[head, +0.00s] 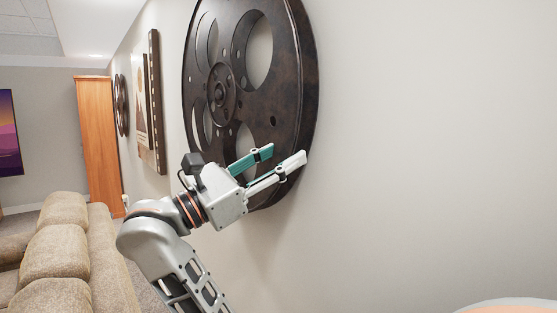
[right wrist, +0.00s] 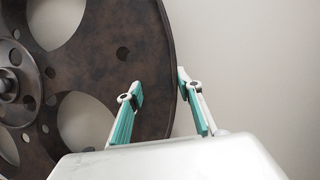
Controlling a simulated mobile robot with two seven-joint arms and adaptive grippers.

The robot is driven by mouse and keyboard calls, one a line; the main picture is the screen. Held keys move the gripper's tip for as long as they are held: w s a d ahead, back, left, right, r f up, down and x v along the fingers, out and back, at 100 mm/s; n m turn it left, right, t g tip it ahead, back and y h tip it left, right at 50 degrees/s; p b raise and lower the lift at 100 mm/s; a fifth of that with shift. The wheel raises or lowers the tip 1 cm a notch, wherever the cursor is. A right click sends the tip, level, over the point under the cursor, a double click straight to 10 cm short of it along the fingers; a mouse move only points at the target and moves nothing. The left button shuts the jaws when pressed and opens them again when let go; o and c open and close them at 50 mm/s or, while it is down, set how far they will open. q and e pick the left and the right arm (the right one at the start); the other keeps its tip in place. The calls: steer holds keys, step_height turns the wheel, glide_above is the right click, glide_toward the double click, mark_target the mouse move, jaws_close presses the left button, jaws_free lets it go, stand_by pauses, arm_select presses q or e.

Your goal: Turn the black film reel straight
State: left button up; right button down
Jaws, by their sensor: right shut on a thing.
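The black film reel (head: 288,85) is a large, dark, brownish-black disc with round cut-outs and a central hub. It hangs on the pale wall, seen at a slant. My right gripper (head: 284,155) is at the reel's lower right rim. In the right wrist view my gripper's fingers (right wrist: 160,86) stand on either side of the rim of the reel (right wrist: 100,82), one over its face and one past its outer edge. They are shut on the rim. The reel's top is cut off in the head view. My left gripper does not show.
A tan sofa (head: 68,245) stands at the lower left. A tall wooden cabinet (head: 100,145), a framed picture (head: 143,110) and a smaller reel (head: 122,105) are farther back. A rounded peach-and-white thing (head: 515,307) shows at bottom right. The wall right of the reel is bare.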

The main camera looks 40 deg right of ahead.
mark_target(289, 122)
steer(key=r+n+p, duration=0.1)
steer(key=r, duration=0.1)
steer(key=s+r+n+t+p, duration=0.1)
steer(key=r+n+p, duration=0.1)
steer(key=s+r+n+t+p, duration=0.1)
steer(key=r, duration=0.1)
steer(key=shift+s+a+r, duration=0.1)
steer(key=shift+r, duration=0.15)
steer(key=c, duration=1.4)
jaws_free()
steer(key=shift+o, duration=0.2)
steer(key=v, duration=0.7)
steer(key=shift+a+f, duration=0.2)
steer(key=shift+s, duration=0.1)
